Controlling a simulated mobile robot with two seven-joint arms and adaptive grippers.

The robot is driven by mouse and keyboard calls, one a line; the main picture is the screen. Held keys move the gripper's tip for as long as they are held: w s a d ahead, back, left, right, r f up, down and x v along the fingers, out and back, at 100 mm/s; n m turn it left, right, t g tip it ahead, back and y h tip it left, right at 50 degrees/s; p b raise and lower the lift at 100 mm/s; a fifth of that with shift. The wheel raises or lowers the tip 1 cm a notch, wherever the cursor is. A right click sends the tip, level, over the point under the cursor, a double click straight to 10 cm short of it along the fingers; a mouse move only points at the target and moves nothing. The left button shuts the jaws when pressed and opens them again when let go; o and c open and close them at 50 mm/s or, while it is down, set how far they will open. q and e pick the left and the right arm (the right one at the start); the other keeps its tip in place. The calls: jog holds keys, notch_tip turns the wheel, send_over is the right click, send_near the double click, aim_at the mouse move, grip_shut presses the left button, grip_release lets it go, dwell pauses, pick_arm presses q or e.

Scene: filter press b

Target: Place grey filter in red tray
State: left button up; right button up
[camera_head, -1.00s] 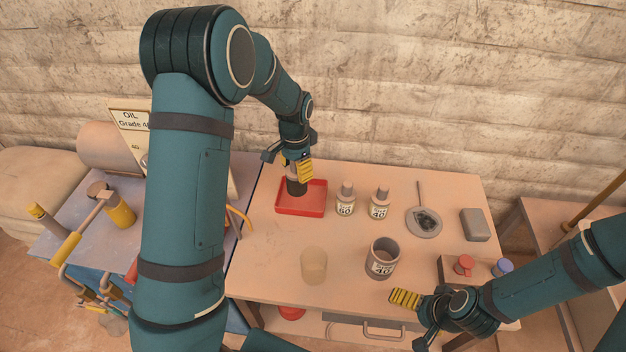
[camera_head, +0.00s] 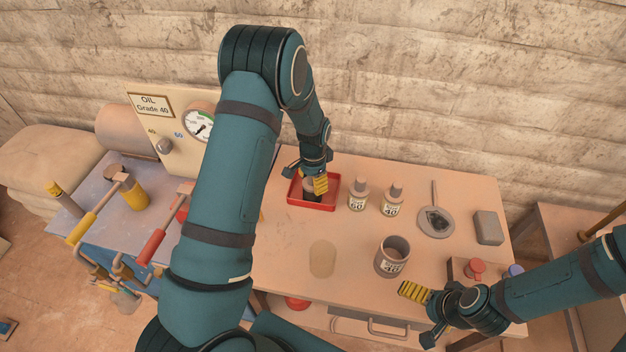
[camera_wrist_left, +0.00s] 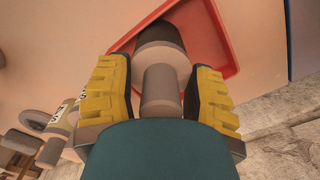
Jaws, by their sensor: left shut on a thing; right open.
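The red tray (camera_head: 325,208) lies at the back left of the table. My left gripper (camera_head: 314,185) points down over it, shut on the grey filter (camera_head: 312,197), a cylinder with a dark lower body and a narrower grey-brown top. In the left wrist view the filter (camera_wrist_left: 163,62) sits between the yellow-padded fingers (camera_wrist_left: 160,95), its dark end over the red tray floor (camera_wrist_left: 205,40). I cannot tell whether its bottom touches the tray. My right gripper (camera_head: 422,314) is open and empty at the table's front right.
Two labelled bottles (camera_head: 358,200) (camera_head: 392,204) stand just right of the tray. A round dish (camera_head: 436,223) and a grey block (camera_head: 488,228) are at the right.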

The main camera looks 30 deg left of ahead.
pick_arm(q)
jog(key=shift+f, duration=0.15)
jog(key=o, duration=1.1)
notch_tip(320, 180, up, 12)
jog(key=shift+d+r, duration=0.1)
jog(key=shift+r, duration=0.15)
